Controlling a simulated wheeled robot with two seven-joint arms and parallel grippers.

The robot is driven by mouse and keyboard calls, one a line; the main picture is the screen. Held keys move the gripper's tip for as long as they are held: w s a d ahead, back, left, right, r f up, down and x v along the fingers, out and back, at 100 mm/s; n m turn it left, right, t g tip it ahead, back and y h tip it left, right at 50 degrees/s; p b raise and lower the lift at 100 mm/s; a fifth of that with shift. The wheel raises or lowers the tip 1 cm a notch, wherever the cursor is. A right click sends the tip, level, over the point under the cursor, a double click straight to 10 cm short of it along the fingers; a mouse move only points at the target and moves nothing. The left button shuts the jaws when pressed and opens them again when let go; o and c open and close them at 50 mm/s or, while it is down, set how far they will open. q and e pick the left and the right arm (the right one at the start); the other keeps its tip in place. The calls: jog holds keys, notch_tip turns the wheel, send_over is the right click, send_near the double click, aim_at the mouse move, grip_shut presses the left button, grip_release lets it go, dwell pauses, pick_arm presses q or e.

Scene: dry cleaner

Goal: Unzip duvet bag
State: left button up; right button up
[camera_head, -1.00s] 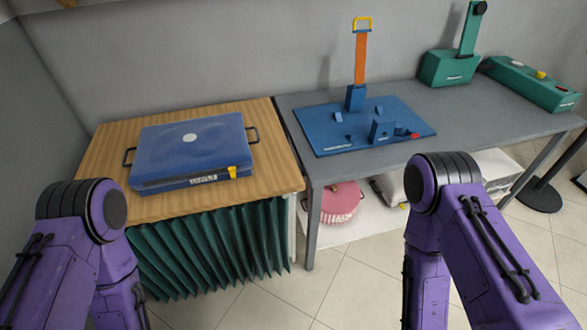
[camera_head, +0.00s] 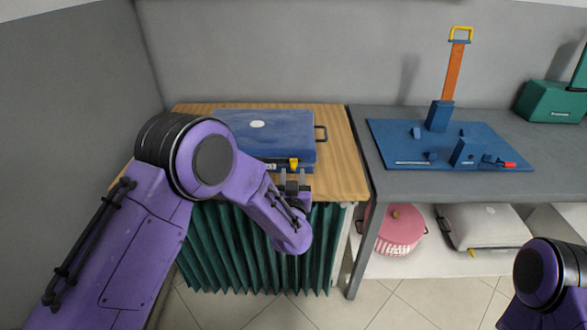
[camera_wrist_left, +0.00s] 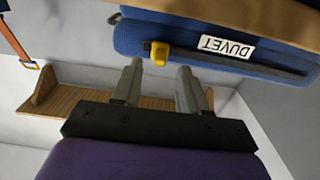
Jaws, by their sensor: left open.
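The blue duvet bag (camera_head: 265,132) lies flat on the wooden-topped table, its front side partly hidden by my left arm. A yellow zipper pull (camera_head: 294,164) sits at the right end of its front side. In the left wrist view the yellow pull (camera_wrist_left: 160,52) is beside the white DUVET label (camera_wrist_left: 227,46), and a dark zip line runs along the bag's side. My left gripper (camera_head: 292,176) is open and empty, just in front of the pull; its fingers (camera_wrist_left: 158,78) point toward the pull without closing on it. My right gripper is out of view.
The wooden table (camera_head: 342,160) has a green pleated curtain below. A grey table (camera_head: 372,184) to the right holds a blue board (camera_head: 390,142) with an orange strap post (camera_head: 455,72). A pink round bag (camera_head: 401,232) and a grey bag (camera_head: 485,226) sit underneath.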

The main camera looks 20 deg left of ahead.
aim_at(293, 169)
pick_arm(q)
jog(key=x, duration=0.5)
jog(key=shift+c, duration=0.3)
grip_shut()
